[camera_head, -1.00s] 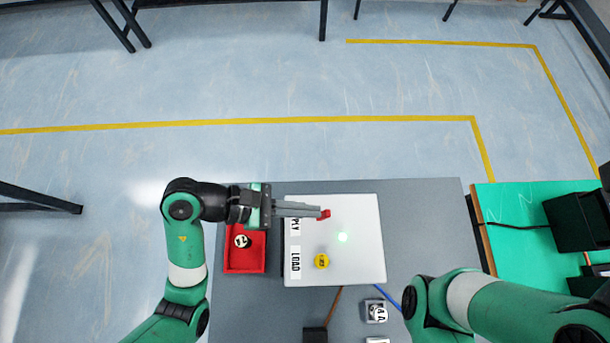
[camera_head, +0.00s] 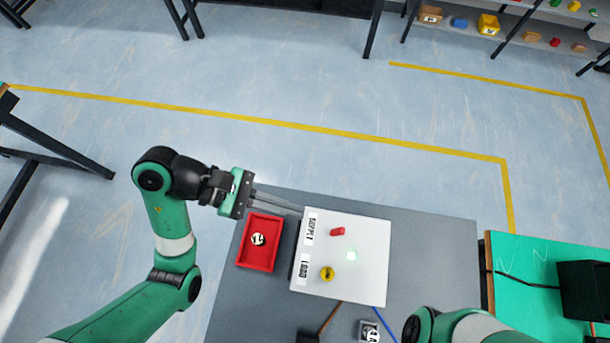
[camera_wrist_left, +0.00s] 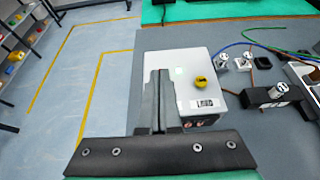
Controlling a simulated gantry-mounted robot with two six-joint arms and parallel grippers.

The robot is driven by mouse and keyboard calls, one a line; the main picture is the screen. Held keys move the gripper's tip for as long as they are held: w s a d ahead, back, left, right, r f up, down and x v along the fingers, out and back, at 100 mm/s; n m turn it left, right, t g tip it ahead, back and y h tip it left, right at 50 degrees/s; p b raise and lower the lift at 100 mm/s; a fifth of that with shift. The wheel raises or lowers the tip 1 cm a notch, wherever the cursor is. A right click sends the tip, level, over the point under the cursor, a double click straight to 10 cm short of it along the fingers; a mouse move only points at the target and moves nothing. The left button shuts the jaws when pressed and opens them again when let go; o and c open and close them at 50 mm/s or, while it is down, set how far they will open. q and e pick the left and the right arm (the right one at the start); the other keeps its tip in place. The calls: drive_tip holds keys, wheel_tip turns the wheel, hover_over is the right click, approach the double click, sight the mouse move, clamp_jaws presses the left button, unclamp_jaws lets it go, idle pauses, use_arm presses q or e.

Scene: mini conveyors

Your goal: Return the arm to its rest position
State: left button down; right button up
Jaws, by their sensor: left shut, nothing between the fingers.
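My left gripper (camera_head: 300,209) is shut and empty. In the head view its fingertips reach the upper left corner of the white panel (camera_head: 372,285), which bears the labels SUPPLY and LOAD. In the left wrist view the shut fingers (camera_wrist_left: 160,74) cover part of the white panel (camera_wrist_left: 195,58). A small red piece (camera_head: 337,232) and a yellow round piece (camera_head: 327,274) are on the panel. The yellow piece also shows in the left wrist view (camera_wrist_left: 200,82); the red one is hidden there. Of my right arm only a part shows at the bottom, and its gripper is out of view.
A red tray (camera_head: 259,266) with a black-and-white round piece (camera_head: 258,239) stands left of the panel on the grey table (camera_head: 430,250). A green-topped table (camera_head: 530,260) with a black box (camera_head: 585,289) is at the right. Open floor lies beyond the grey table.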

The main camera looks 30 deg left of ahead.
use_arm(q)
drive_tip(key=shift+s+a+r, duration=0.1)
drive_tip(key=shift+a+r, duration=0.2)
drive_tip(key=shift+r, duration=0.3)
drive_tip(key=shift+s+a+r, duration=0.1)
drive_tip(key=shift+a+r, duration=0.15)
drive_tip(key=shift+r, duration=0.3)
drive_tip(key=shift+r, duration=0.1)
